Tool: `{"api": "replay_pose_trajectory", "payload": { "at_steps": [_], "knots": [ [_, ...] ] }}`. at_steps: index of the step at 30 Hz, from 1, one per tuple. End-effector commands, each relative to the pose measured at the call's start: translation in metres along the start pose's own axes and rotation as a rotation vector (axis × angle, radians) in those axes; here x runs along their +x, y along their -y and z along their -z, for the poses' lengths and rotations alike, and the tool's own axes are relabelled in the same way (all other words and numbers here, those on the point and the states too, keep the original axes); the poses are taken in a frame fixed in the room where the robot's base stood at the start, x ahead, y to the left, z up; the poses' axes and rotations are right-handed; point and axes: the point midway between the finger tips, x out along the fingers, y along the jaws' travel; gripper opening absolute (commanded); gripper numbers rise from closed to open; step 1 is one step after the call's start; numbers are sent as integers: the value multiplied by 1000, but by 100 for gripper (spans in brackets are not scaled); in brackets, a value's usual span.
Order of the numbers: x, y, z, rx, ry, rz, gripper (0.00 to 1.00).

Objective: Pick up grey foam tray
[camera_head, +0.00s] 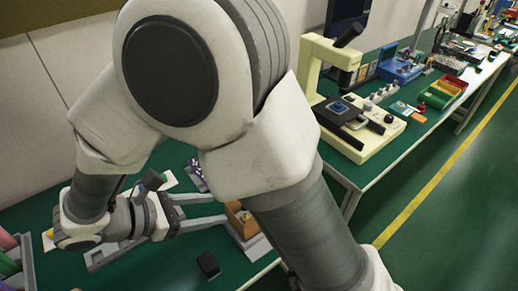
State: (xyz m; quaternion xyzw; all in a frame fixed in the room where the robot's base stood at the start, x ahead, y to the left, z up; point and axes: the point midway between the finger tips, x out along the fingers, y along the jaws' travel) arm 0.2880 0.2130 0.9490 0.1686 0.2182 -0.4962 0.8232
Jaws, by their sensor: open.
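A light grey tray-like piece (258,248) lies near the table's front edge, with a brown box (240,220) on or against it. My arm hides part of both. Another grey edge (102,258) shows below my wrist at the left. I cannot tell for sure which of the two is the grey foam tray. My gripper (219,207) points right, low over the green table. Its two fingers are apart, with their tips close to the brown box. I see nothing held, and cannot tell whether the tips touch the box.
A small black block (208,264) stands on the green table (165,272) in front of my gripper. Coloured rolls (8,255) stand in a grey holder at the far left. A cream microscope-like machine (350,110) stands at the right. The green floor beyond is clear.

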Motion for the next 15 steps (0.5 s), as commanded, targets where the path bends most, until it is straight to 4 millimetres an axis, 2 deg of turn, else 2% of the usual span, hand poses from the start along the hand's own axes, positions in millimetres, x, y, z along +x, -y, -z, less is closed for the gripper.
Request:
{"api": "replay_pose_trajectory", "payload": {
  "at_steps": [1,3,8,11,15],
  "knots": [
    [0,-1,20,-44,18,-26,58],
    [-3,-2,32,-83,36,-54,58],
    [-2,-4,41,-119,55,-79,58],
    [13,-5,40,-118,55,-77,58],
    [44,-7,39,-118,55,-75,58]
  ]
}}
